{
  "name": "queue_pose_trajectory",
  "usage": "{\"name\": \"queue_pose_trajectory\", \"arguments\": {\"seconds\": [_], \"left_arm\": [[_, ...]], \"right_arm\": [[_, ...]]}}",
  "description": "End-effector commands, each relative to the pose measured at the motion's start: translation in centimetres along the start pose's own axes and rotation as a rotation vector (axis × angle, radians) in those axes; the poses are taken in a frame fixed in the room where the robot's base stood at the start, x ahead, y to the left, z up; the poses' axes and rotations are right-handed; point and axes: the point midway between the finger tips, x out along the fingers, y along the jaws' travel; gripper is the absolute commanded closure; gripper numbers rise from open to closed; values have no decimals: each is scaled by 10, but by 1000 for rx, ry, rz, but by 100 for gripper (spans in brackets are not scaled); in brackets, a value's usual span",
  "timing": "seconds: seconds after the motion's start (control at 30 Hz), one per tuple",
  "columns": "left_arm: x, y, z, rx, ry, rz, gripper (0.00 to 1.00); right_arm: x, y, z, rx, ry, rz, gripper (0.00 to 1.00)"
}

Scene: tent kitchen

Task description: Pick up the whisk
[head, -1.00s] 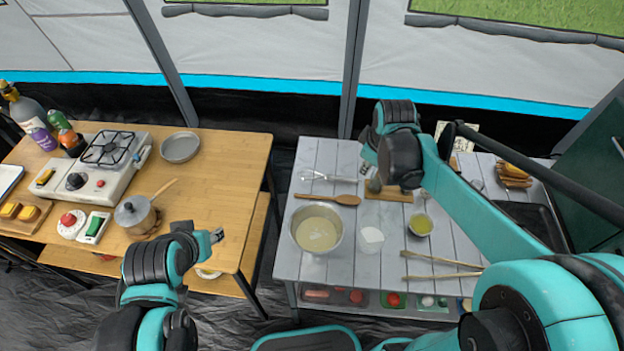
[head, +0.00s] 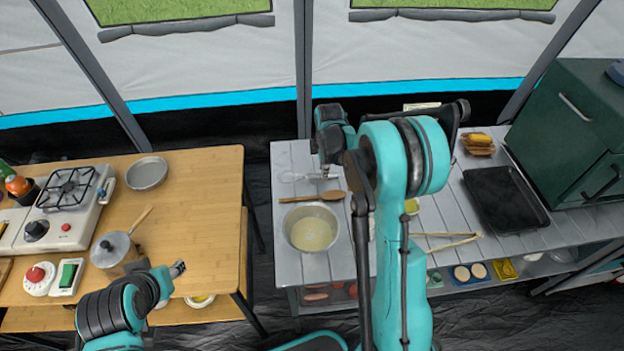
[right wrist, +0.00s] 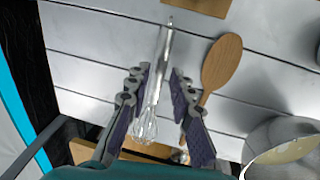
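The metal whisk (head: 297,177) lies on the grey slatted table (head: 286,242), left of centre at the back. My right gripper (head: 327,172) is over the whisk's right end, and my arm hides part of the table there. In the right wrist view, the open fingers of my right gripper (right wrist: 160,76) stand on either side of the whisk (right wrist: 163,52), apart from it. Its wire end points toward the gripper's palm side of the picture. My left gripper (head: 178,268) hangs empty by the wooden table's front edge; its finger opening is too small to judge.
A wooden spoon (head: 318,196) lies close beside the whisk, near the right finger in the right wrist view (right wrist: 222,62). A bowl of batter (head: 311,229) stands in front. A black tray (head: 505,198) and green oven (head: 570,130) are at the right. A pot (head: 118,252) stands left.

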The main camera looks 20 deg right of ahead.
Motion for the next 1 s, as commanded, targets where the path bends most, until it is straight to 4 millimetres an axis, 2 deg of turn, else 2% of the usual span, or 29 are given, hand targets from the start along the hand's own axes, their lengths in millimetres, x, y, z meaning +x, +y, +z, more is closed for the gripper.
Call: {"name": "queue_pose_trajectory", "arguments": {"seconds": [0.03,0.1,0.23,0.37,0.4,0.47,0.5,0.83,1.0], "left_arm": [[8,0,6,0,0,0,60],[10,0,8,0,0,0,60],[12,0,8,0,0,0,60],[10,0,8,0,0,0,60],[10,0,8,0,0,0,60],[10,0,8,0,0,0,60],[10,0,8,0,0,0,60],[10,0,7,0,0,0,60],[1,0,1,0,0,0,60]], "right_arm": [[14,0,2,1,0,0,78],[24,0,1,1,0,0,78],[30,0,1,1,0,0,78],[29,0,1,1,0,1,78],[29,0,1,1,0,1,80],[29,0,1,1,0,1,96],[29,0,1,1,0,1,100],[26,1,1,1,0,1,100],[2,4,1,1,0,1,100]]}}
